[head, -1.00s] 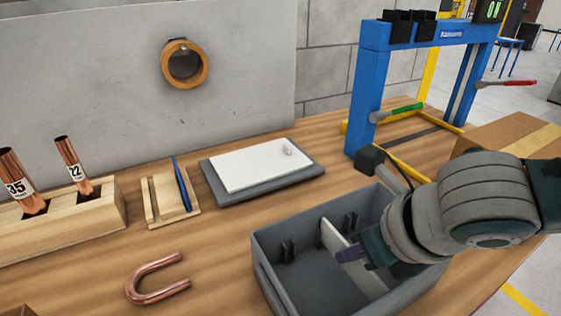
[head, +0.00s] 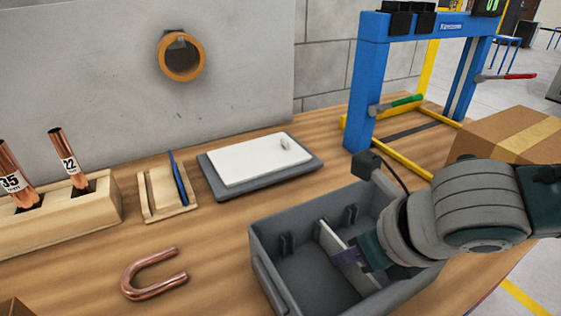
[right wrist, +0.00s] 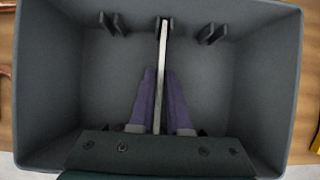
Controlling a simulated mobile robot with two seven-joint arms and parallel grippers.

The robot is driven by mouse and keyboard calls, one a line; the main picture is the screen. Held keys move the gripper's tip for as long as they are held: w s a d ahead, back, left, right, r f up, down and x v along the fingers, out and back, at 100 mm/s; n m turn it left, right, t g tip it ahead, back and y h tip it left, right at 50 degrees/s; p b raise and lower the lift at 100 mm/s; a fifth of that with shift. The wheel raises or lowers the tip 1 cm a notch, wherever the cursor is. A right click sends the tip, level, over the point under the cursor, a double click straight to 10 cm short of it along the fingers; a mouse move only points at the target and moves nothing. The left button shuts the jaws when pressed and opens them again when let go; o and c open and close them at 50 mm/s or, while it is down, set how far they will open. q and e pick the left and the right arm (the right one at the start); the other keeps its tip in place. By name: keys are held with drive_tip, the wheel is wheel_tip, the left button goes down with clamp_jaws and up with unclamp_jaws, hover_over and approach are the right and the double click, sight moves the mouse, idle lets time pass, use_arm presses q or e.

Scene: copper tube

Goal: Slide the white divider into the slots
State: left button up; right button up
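The white divider (head: 335,240) stands on edge inside the grey crate (head: 262,277). In the right wrist view the divider (right wrist: 162,75) is a thin upright strip between the two purple fingers of my right gripper (right wrist: 161,80), which is shut on it. Its far end meets the middle pair of slot ribs on the far wall; whether it is fully seated is hidden. A left slot (right wrist: 113,23) and a right slot (right wrist: 212,33) are empty. The near end and near slots are hidden by my gripper. In the head view my right gripper (head: 350,258) reaches in from the right. My left gripper is not in view.
A copper U-tube (head: 150,285) lies left of the crate. A grey tray with a white plate (head: 255,160), a wooden holder with a blue pen (head: 178,180) and a block with copper tubes (head: 80,220) stand behind. A blue frame (head: 365,95) and cardboard box (head: 500,140) are at right.

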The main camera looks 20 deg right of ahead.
drive_tip(key=o, duration=0.4)
drive_tip(key=p+v, duration=0.2)
drive_tip(key=v, duration=0.8)
